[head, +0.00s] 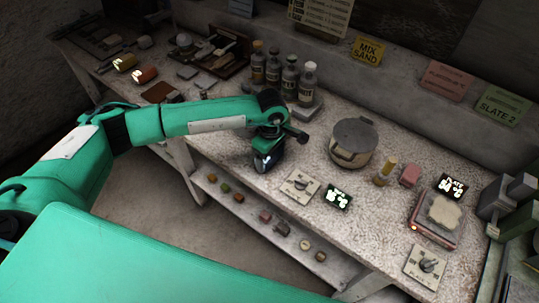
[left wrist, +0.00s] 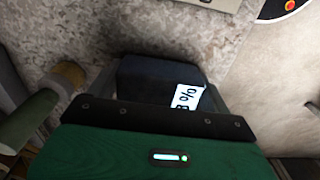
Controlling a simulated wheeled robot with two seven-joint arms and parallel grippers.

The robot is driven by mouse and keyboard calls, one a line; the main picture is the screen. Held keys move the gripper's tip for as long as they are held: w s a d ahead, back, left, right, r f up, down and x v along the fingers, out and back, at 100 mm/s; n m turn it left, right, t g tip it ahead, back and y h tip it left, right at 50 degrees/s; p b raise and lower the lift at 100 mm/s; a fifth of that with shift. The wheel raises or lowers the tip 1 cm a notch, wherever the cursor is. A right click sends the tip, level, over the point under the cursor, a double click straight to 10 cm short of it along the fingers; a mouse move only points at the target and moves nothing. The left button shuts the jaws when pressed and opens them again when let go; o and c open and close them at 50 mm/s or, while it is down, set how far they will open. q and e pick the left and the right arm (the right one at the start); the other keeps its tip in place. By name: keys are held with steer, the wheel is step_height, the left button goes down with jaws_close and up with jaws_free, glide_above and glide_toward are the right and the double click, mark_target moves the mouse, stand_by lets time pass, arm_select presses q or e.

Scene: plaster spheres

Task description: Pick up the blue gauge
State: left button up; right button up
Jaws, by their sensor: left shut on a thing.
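My left gripper (head: 267,157) reaches down at the front edge of the bench, left of the pot. It is shut on the blue gauge (head: 260,165), a small dark blue block with a lit white display, mostly hidden by the gripper in the head view. In the left wrist view the gauge (left wrist: 150,80) sits between the fingers (left wrist: 160,85), with a "%" on its display. I cannot tell whether it touches the bench or hangs just above it. My right gripper is not in view.
The speckled bench (head: 300,150) holds a lidded pot (head: 353,142), several bottles (head: 290,78), a dial plate (head: 299,186), a small lit display (head: 337,196) and a hot plate (head: 436,219). Orange (head: 145,74) and yellow (head: 125,62) gauges stand far left. A lower shelf (head: 230,205) holds small blocks.

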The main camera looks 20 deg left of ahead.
arm_select(q)
steer(key=shift+r, duration=0.1)
steer(key=shift+r, duration=0.6)
step_height(320, 180, up, 19)
steer(key=b, duration=0.4)
steer(key=shift+f, duration=0.15)
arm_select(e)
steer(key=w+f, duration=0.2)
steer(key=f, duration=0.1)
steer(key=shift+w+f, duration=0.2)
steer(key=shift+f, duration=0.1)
